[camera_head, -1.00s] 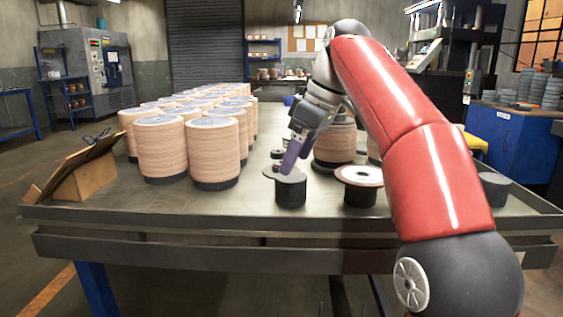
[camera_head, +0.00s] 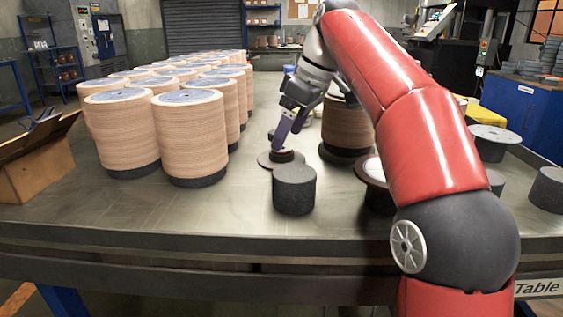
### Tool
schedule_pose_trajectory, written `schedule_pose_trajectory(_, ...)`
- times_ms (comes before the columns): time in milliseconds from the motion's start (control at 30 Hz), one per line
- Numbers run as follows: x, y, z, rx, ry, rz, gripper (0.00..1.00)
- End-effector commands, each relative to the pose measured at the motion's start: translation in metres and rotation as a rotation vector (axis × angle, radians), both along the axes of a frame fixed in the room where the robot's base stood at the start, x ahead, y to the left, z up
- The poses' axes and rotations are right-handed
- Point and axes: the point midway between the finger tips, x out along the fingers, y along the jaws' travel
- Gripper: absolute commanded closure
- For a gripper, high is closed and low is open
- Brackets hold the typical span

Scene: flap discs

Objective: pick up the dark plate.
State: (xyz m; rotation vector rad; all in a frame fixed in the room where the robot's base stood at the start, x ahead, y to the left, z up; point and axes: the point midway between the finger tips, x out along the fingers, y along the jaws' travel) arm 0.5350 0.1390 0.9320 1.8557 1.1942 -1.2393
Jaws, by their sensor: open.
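A thin, flat dark plate (camera_head: 265,160) lies on the table behind a dark grey cylinder (camera_head: 294,190). A small reddish-brown disc (camera_head: 295,156) shows at its middle, by my fingertips. My gripper (camera_head: 280,148) points down and left, with its purple fingers just over the plate and this small disc. The gripper is open. Whether the fingers touch anything is hard to tell. The cylinder's top hides the plate's near edge.
Tall stacks of tan flap discs (camera_head: 190,138) crowd the left. Another stack (camera_head: 346,125) stands right behind my gripper. A flanged spool (camera_head: 372,172) is partly hidden by my arm. A cardboard box (camera_head: 40,165) sits at the left edge. The table's front middle (camera_head: 230,215) is clear.

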Motion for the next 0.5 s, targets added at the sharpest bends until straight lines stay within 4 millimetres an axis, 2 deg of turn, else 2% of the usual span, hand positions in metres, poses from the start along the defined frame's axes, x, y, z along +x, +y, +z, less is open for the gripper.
schedule_pose_trajectory(33,0.001,0.004,-0.012,0.000,0.002,0.002,0.28)
schedule_pose_trajectory(200,0.005,0.011,-0.029,-0.001,0.001,0.000,0.28)
schedule_pose_trajectory(500,0.006,0.012,-0.031,0.000,-0.001,0.000,0.29)
